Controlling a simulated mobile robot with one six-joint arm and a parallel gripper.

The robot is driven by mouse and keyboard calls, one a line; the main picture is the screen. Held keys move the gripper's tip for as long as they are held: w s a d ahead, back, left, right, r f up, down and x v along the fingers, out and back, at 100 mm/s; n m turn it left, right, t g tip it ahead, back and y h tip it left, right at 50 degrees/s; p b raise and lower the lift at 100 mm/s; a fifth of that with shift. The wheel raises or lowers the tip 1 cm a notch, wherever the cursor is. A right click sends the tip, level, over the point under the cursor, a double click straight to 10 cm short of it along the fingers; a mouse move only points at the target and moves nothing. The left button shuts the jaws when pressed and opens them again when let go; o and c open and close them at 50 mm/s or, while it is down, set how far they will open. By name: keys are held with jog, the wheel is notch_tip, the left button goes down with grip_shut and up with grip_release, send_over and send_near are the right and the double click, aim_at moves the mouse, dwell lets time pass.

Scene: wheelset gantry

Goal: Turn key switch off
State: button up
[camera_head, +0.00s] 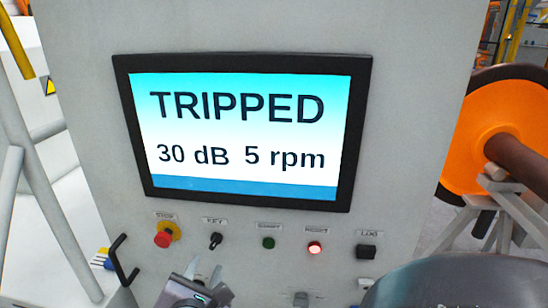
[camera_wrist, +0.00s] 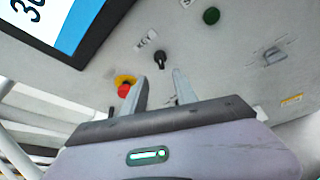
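The key switch (camera_head: 215,240) is a small black knob on the grey panel, under a "KEY" label and below the screen. In the wrist view the key switch (camera_wrist: 160,58) shows just beyond my fingertips. My gripper (camera_head: 205,270) is below the key switch in the head view. In the wrist view its two fingers (camera_wrist: 160,82) stand apart with nothing between them. The fingers point toward the key switch, and a gap appears to remain between them and it.
The screen (camera_head: 240,130) reads "TRIPPED, 30 dB, 5 rpm". A red stop button (camera_head: 163,238) is left of the key switch. A green button (camera_head: 268,243), a lit red reset button (camera_head: 314,248) and a black "LOG" switch (camera_head: 366,251) are to the right. A black handle (camera_head: 121,262) sticks out lower left.

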aim_at(214, 245)
jog(key=b+x, duration=0.1)
jog(key=x, duration=0.9)
jog(key=shift+w+d, duration=0.1)
jog(key=shift+w, duration=0.15)
jog(key=shift+c, duration=0.4)
grip_shut()
